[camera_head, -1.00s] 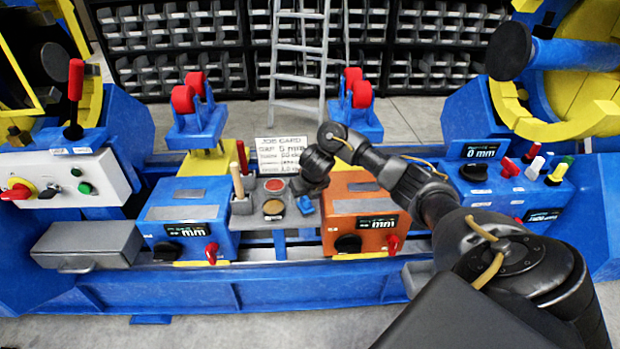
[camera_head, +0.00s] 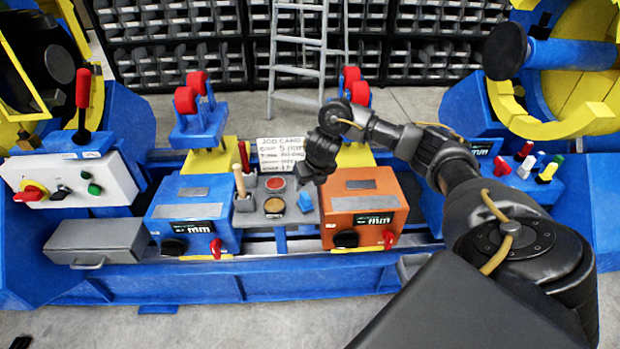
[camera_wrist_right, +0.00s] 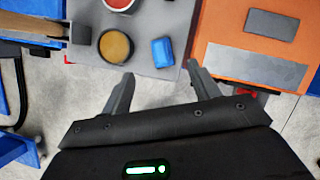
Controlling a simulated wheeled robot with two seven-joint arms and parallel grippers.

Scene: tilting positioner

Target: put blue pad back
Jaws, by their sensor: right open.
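The small blue pad (camera_head: 305,202) lies on the right part of a grey tray (camera_head: 289,214), beside an amber disc (camera_head: 274,205) and a red disc (camera_head: 276,183). My right gripper (camera_head: 318,178) is just above and behind the pad in the head view. In the right wrist view the blue pad (camera_wrist_right: 162,52) sits just beyond the open, empty fingers (camera_wrist_right: 160,76), apart from them. The amber disc (camera_wrist_right: 115,46) is left of it. My left gripper is not in view.
An orange box (camera_head: 362,207) stands right of the tray and a blue box (camera_head: 190,222) left of it. Wooden-handled tools (camera_head: 241,183) stand upright at the tray's left side. A job card (camera_head: 281,153) and red rollers (camera_head: 187,100) are behind.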

